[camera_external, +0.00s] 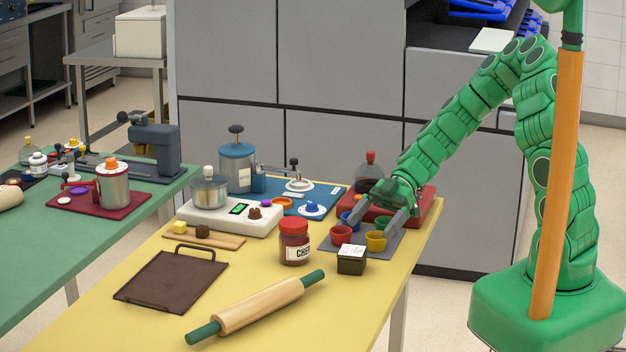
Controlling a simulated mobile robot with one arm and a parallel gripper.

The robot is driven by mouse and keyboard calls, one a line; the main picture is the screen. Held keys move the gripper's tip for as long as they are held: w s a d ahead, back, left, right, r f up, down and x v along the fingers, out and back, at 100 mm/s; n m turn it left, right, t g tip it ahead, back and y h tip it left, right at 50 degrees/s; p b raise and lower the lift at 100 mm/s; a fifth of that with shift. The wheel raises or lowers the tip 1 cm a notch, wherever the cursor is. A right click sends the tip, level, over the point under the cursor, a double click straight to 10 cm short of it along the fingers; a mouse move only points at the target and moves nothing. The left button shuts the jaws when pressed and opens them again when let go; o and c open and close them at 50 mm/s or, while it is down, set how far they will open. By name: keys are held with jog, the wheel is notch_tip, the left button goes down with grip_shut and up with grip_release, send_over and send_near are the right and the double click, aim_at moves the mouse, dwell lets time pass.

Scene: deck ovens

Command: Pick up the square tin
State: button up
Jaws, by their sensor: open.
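A small dark square tin (351,266) with a pale, marked lid stands upright on the yellow table (160,322), at the front edge of a grey mat. My gripper (374,226) is open, with its fingers spread and pointing down over the cups on the mat. It is behind and slightly right of the tin and appears apart from it. The cups partly hide the space between the fingers, so I cannot tell whether the fingers touch any cup.
Red (341,235), yellow (376,241) and blue cups crowd the grey mat (385,252). A red-lidded jar (294,247) stands close left of the tin. A rolling pin (259,305) and a brown board (170,282) lie in front. A red case with a bottle (369,172) is behind.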

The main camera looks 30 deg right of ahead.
aim_at(354, 251)
jog(key=shift+x, duration=3.45)
jog(key=c, duration=1.4)
